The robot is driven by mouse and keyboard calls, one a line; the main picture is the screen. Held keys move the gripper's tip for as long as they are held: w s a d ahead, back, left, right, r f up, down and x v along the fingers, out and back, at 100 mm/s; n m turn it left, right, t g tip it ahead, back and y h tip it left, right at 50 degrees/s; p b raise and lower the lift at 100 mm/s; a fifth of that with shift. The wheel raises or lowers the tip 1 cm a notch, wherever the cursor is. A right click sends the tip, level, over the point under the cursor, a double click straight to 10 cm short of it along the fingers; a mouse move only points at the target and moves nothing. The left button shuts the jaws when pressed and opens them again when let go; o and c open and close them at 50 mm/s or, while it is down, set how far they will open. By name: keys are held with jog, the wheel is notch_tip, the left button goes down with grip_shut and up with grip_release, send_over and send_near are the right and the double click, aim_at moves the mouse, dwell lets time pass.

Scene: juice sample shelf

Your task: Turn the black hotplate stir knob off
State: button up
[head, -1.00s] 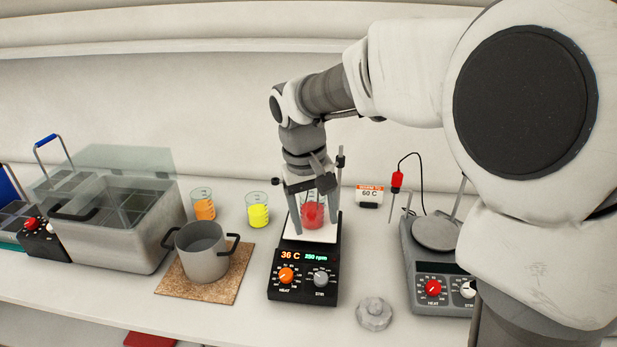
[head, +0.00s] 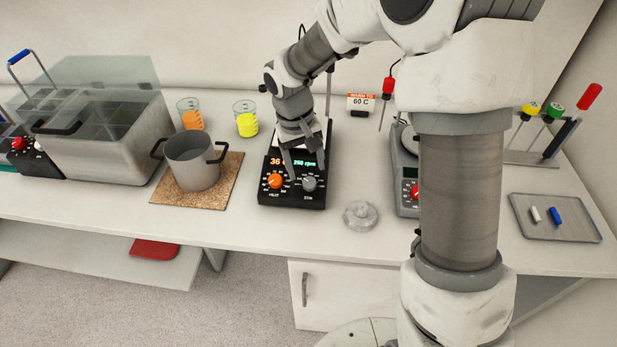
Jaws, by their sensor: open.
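The black hotplate (head: 291,201) stands on the bench in the middle of the head view. Its grey stir knob (head: 310,184) is on the right of the front panel, and the orange heat knob (head: 275,181) is on the left. The green display (head: 305,163) reads 250 rpm; the orange temperature reading is partly covered. My gripper (head: 301,172) is open and points down in front of the panel, close above the stir knob. I cannot tell whether a finger touches the knob. The red beaker on the plate is hidden behind my arm.
A grey pot (head: 193,168) on a cork mat (head: 225,190) stands left of the hotplate. Two beakers (head: 246,122) (head: 191,118) stand behind.

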aim_at(309, 182)
jog(key=shift+d+f, duration=0.2)
jog(key=shift+f, duration=1)
jog(key=shift+d+f, duration=0.15)
jog(key=shift+f, duration=1)
grip_shut()
